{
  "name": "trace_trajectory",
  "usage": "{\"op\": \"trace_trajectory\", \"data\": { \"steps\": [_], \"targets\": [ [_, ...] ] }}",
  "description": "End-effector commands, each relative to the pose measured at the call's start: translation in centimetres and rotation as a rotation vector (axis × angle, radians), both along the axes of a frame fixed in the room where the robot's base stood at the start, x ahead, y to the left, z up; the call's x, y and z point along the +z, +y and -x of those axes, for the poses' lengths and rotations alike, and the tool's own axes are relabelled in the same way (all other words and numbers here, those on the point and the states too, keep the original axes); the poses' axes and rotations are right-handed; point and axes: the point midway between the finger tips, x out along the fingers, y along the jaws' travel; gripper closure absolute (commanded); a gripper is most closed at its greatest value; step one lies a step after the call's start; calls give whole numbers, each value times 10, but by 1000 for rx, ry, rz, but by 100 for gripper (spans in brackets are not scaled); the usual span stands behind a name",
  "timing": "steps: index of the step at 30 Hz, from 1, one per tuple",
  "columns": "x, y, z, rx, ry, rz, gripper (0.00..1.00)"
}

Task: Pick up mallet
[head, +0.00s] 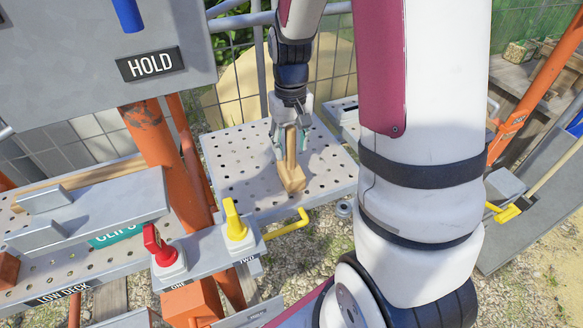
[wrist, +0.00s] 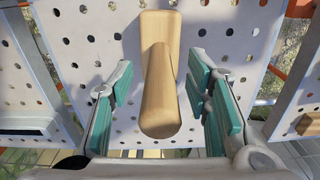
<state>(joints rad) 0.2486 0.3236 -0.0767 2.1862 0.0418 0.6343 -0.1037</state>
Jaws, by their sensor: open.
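The wooden mallet (head: 291,177) stands on a perforated metal deck (head: 235,165) in the head view. Its block head rests on the deck and its handle points up toward my gripper (head: 287,140). In the wrist view the mallet (wrist: 160,100) shows with its round handle end nearest the camera and the head beyond. My gripper (wrist: 165,105) is open, with teal pads on both sides of the handle. A gap shows between the handle and the pads on each side, so they look apart from it.
A panel marked HOLD (head: 150,64) hangs at the upper left. A red switch (head: 160,245) and a yellow switch (head: 235,220) sit at the deck's near left. An orange post (head: 168,165) and a wire fence (head: 240,75) border the deck. The deck around the mallet is clear.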

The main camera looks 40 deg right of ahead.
Motion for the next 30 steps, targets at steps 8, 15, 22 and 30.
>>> {"op": "trace_trajectory", "data": {
  "steps": [8,15,22,30],
  "targets": [
    [-11,0,0,0,-1,0,56],
    [-10,0,0,0,-1,0,92],
    [-10,0,-1,0,-2,0,100],
    [-9,0,-1,0,-2,0,100]
  ]
}}
